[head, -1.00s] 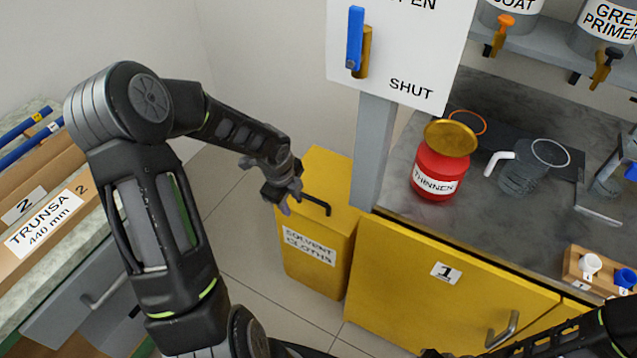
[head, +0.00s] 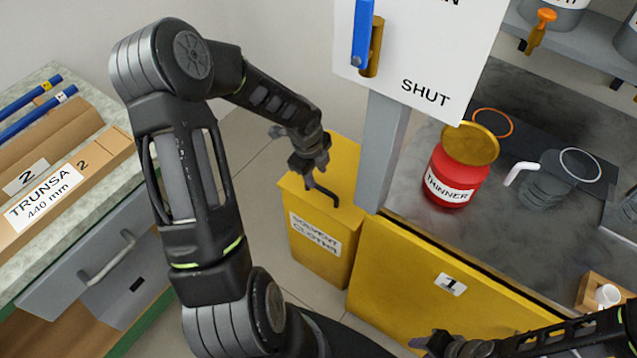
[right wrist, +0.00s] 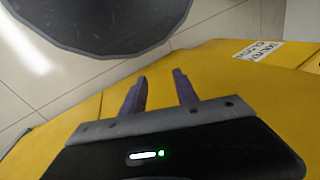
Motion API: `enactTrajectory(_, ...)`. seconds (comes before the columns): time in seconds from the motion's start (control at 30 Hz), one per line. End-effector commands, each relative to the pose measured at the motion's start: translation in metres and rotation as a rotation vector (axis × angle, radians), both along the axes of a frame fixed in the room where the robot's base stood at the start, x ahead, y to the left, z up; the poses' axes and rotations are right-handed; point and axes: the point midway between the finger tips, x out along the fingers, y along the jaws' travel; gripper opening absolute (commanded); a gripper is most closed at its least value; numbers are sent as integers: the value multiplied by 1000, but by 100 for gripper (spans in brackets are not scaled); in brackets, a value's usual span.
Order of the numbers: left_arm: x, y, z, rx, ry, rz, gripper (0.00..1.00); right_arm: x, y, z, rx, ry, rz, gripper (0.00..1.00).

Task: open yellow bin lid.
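The yellow bin (head: 313,246), labelled SOLVENT CLOTHS, stands on the floor left of the yellow cabinet in the head view. Its lid (head: 345,165) lies flat and closed, with a dark bar handle (head: 328,194) on top. My left gripper (head: 315,176) points down at the handle's left end. The fingers overlap the handle in the picture; I cannot tell whether they touch or grip it. My right gripper is low at the right in the head view. In the right wrist view its fingers (right wrist: 160,92) are apart with nothing between them.
A red thinner can (head: 455,178) is on the counter. Drawers (head: 95,265) stand at the left, with open floor between.

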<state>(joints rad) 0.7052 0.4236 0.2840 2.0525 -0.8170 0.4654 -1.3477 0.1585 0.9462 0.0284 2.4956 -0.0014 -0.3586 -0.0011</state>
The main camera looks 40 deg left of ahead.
Motion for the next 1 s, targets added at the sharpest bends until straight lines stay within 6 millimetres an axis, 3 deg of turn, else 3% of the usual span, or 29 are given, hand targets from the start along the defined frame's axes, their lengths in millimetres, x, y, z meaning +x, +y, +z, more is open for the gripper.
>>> enactTrajectory(0.2, 7, -1, -37, -2, 2, -2, 36, 0, 0, -10, 0, 0, 1, 36)
enactTrajectory(0.4, 11, 0, -57, -1, 1, 0, 36, 0, 0, -14, 0, 0, 1, 36)
enactTrajectory(0.73, 12, 0, -60, 0, 1, 0, 36, 0, 0, -14, 0, 0, 1, 36)
enactTrajectory(1.0, 12, 0, -60, 0, 1, 0, 14, 0, 0, -14, 0, 0, 1, 36)
